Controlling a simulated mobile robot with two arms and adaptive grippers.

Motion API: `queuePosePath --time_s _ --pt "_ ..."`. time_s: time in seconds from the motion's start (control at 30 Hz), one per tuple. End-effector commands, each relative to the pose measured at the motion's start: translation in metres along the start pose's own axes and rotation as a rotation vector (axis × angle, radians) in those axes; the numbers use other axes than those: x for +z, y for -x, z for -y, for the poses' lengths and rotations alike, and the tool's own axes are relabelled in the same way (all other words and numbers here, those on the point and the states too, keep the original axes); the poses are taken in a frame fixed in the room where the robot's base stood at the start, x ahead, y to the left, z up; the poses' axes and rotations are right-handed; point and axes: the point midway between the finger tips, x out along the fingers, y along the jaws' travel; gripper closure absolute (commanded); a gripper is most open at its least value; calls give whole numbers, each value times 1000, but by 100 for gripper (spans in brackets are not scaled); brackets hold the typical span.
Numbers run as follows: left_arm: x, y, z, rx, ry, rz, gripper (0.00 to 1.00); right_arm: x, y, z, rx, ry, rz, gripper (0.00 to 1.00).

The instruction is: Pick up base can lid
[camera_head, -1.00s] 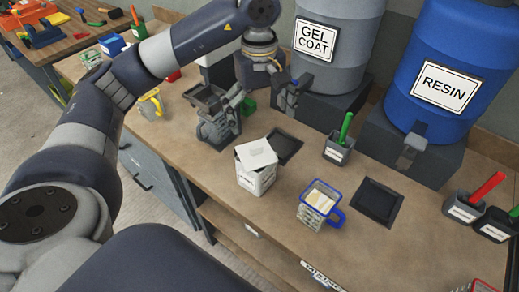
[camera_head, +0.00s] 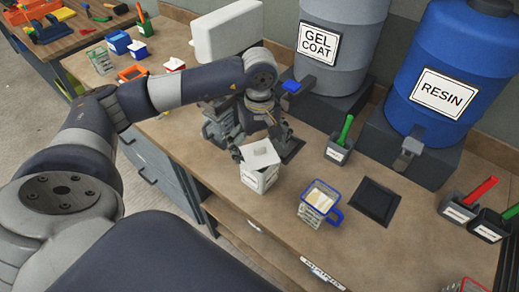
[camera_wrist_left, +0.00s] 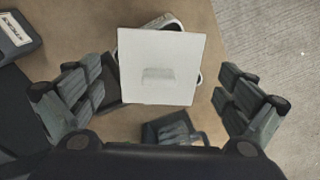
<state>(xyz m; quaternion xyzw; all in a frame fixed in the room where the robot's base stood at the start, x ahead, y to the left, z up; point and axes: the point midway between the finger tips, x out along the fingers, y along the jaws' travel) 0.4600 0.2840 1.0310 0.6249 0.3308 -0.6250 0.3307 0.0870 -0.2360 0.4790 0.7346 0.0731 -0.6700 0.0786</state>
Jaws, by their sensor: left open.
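The base can lid (camera_head: 261,153) is a pale square plate lying on top of the white, labelled base can (camera_head: 260,177) in the head view. The lid (camera_wrist_left: 161,66) also shows from above in the wrist view, hiding most of the can. My left gripper (camera_head: 262,146) is just over the lid's far side. Its fingers (camera_wrist_left: 157,78) are wide apart, on either side of the lid's near part, with a gap on both sides. Nothing is held. My right gripper is not in view.
A blue-rimmed cup (camera_head: 318,202) with a blue handle stands right of the can. A dark square pad (camera_head: 374,201) and a grey holder with a green-handled tool (camera_head: 340,149) are farther right. The gel coat drum (camera_head: 340,45) and resin drum (camera_head: 447,85) stand behind.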

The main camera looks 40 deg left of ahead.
Motion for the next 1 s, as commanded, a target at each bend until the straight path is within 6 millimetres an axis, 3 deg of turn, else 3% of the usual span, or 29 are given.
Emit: queuePosePath --time_s 0.23,0.43,0.63,1.0 --pt "0 -2 0 1 -1 0 3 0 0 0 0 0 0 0" --pt "0 -2 0 1 0 0 46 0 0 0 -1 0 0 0" --pt "1 -3 0 0 -1 2 72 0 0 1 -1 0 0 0" --pt "2 -7 1 -8 -2 6 77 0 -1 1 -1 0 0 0"
